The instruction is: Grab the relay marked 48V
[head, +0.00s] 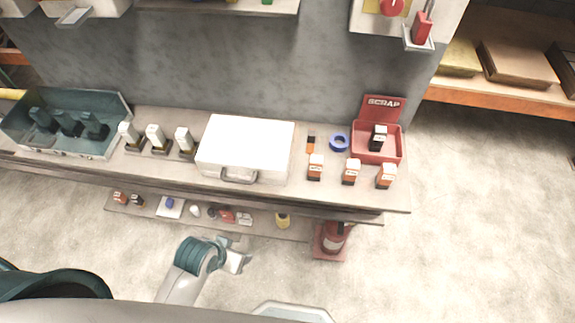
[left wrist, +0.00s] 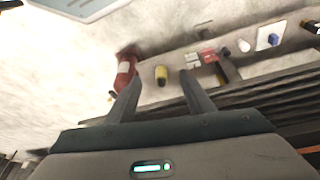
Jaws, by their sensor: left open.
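Several small relay-like blocks stand on the workbench in the head view; their labels are too small to read, so I cannot tell which is marked 48V. Three are orange and white, at the right: one (head: 315,167), a second (head: 351,172), a third (head: 386,176). Three pale-topped ones (head: 156,138) stand on dark bases left of a white case. A black one (head: 378,138) with a white top sits in the red scrap bin (head: 391,155). My left gripper (head: 240,256) is open and empty, low in front of the bench; its fingers (left wrist: 159,88) show in the left wrist view. My right gripper is out of view.
The closed white case (head: 245,145) fills the bench middle. A teal open box (head: 100,148) holds dark blocks at left. Blue tape (head: 338,142) lies near the scrap bin. A lower shelf (head: 260,229) carries small items. A red extinguisher (head: 334,237) stands beneath the bench's right end.

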